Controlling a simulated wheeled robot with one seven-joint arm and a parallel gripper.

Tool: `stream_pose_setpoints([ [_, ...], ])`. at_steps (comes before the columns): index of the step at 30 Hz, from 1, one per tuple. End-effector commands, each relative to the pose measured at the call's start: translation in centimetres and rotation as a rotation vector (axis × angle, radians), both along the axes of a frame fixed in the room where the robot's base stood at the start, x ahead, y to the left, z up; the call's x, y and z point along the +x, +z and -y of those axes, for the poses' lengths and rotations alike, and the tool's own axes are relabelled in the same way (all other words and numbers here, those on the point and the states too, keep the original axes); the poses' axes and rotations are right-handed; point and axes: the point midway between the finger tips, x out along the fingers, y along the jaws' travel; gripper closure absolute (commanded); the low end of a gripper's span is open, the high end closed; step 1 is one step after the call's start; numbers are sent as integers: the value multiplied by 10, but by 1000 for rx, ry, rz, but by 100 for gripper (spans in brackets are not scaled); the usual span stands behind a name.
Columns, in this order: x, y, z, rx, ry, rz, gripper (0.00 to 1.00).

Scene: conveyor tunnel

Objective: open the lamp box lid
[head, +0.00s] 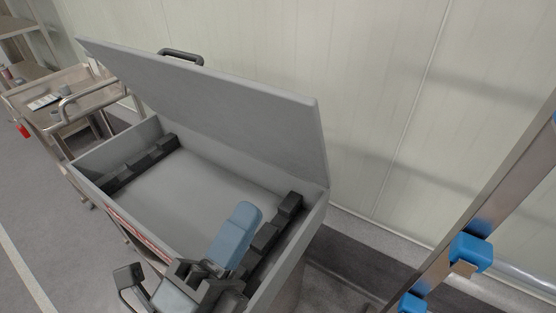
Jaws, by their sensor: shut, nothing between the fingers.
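The lamp box (311,238) is a large grey open-topped case in the middle of the head view. Its flat grey lid (215,105) stands raised along the back side, tilted up, with a wide gap over the inside. A dark handle (181,54) shows past the lid's upper edge. My gripper (192,279) is at the bottom middle, by the box's near side, apart from the lid. It is shut and empty; its fingertips are hard to make out against my dark and blue arm parts, which cover part of the near right corner.
Black blocks (138,164) line the left and right inside walls; the floor between them is bare. A metal cart (75,80) with small items stands at the left. A steel post (490,205) with blue fittings slants at the right. A pale panel wall is close behind the lid.

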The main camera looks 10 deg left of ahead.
Motion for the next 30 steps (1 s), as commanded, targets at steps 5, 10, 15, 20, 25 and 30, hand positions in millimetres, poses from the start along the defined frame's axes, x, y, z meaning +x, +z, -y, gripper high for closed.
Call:
stream_pose_setpoints([
  [5,19,13,9,-1,-4,2,100],
  [10,47,28,21,-1,-4,2,100],
  [15,74,43,32,-1,-3,3,100],
  [20,95,54,41,-3,-3,2,100],
  [25,109,60,46,-2,-2,2,100],
  [30,113,61,48,-3,-1,2,100],
])
